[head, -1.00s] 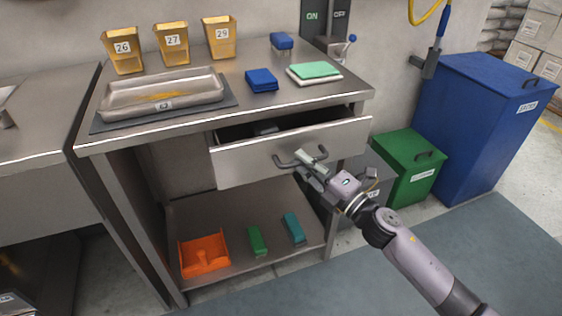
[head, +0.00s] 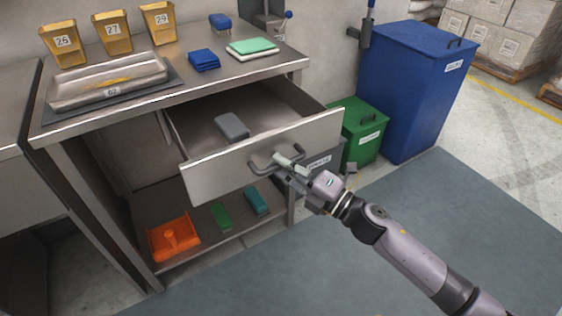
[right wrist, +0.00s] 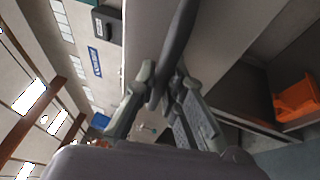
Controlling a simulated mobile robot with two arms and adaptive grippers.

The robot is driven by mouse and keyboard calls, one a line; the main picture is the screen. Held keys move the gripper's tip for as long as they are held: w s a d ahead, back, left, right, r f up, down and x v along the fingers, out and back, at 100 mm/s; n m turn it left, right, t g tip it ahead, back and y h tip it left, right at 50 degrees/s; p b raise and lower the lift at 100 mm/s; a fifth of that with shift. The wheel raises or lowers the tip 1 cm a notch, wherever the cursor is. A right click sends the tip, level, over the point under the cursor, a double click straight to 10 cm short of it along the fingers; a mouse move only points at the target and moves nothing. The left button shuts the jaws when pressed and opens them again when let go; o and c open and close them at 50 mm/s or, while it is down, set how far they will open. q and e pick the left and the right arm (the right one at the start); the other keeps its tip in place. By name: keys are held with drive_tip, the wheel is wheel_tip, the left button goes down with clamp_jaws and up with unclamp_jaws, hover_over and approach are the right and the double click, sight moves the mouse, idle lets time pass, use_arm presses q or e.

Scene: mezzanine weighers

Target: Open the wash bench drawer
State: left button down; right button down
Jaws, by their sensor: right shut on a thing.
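The wash bench drawer (head: 215,176) stands well out from under the steel bench top (head: 130,109). A grey block-like item (head: 232,126) lies inside it. My right gripper (head: 281,164) is shut on the drawer's dark bar handle (head: 262,165). In the right wrist view, the handle (right wrist: 176,50) runs between the two fingers (right wrist: 160,90), in front of the pale drawer front (right wrist: 228,30). My left gripper is not in view.
The shelf below holds an orange dustpan (head: 172,238) and brushes. Green (head: 362,133) and blue bins (head: 415,90) stand right.

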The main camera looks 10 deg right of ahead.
drive_tip(key=c, duration=1.9)
unclamp_jaws()
drive_tip(key=v, duration=1.2)
drive_tip(key=shift+f, duration=0.1)
